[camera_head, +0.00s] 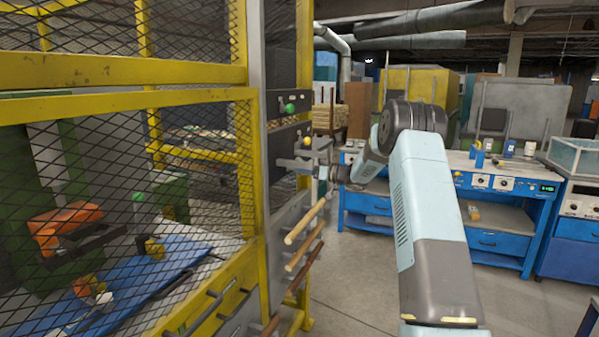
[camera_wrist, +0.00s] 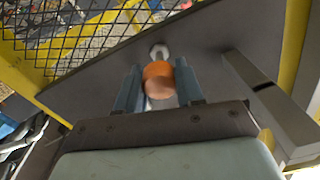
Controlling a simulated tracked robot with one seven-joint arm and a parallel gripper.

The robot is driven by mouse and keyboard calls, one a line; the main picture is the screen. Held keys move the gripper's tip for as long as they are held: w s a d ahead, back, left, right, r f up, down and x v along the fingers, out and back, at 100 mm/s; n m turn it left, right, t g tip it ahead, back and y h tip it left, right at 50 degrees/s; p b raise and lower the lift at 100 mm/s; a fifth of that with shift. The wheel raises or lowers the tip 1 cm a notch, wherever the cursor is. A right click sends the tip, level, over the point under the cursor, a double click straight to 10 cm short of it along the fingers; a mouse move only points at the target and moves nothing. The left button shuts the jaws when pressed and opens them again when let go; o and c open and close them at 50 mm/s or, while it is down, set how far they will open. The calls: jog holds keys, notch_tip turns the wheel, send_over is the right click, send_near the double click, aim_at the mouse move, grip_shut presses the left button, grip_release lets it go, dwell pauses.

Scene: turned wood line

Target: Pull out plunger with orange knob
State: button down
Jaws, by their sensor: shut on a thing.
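The orange knob (camera_wrist: 158,76) is in the wrist view, between the two blue-grey fingers of my gripper (camera_wrist: 157,69). My gripper is shut on it. A short pale metal collar or shaft (camera_wrist: 159,51) shows just beyond the knob, at the grey panel (camera_wrist: 100,70). How far the plunger stands out is hard to tell. In the head view my gripper (camera_head: 326,178) is beside the panel post at the edge of the yellow cage, and the orange knob cannot be made out there.
On the post are a green knob (camera_head: 290,108) and a pale yellow knob (camera_head: 308,141). Several wooden handles (camera_head: 305,222) stick out below my gripper. A yellow mesh cage (camera_head: 120,75) fills the left. Blue workbenches (camera_head: 490,200) stand behind, with open floor between.

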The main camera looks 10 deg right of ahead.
jog(key=shift+d+f, duration=0.1)
jog(key=shift+d, duration=0.25)
jog(key=c, duration=1.1)
grip_release()
jog(key=o, duration=0.4)
jog(key=shift+a, duration=0.1)
jog(key=shift+s, duration=0.1)
jog(key=v, duration=1.3)
jog(key=shift+d, duration=0.35)
jog(key=shift+s, duration=0.15)
